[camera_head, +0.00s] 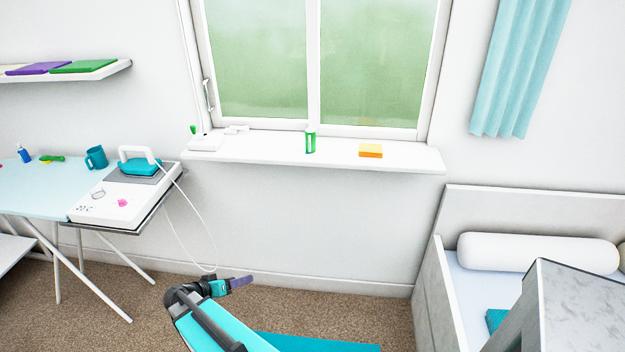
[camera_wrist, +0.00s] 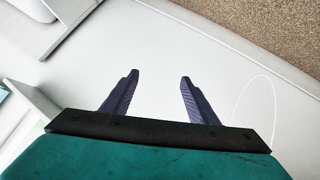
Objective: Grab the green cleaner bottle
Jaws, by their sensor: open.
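The green cleaner bottle (camera_head: 310,142) stands upright on the white window sill, in front of the window's middle post. It is small in the head view, with green sides and a pale top. My gripper (camera_head: 243,281) is below the sill and to the left of the bottle, in front of the wall. In the wrist view my gripper (camera_wrist: 158,84) is open, with its two dark fingers apart and nothing between them. I cannot make out the bottle in the wrist view.
An orange and yellow sponge (camera_head: 370,151) lies on the window sill (camera_head: 270,153), right of the bottle. An ironing board (camera_head: 40,190) with a teal iron (camera_head: 140,165) and mug (camera_head: 96,157) stands left. A bed (camera_head: 470,290) is at right. A white cord hangs near my gripper.

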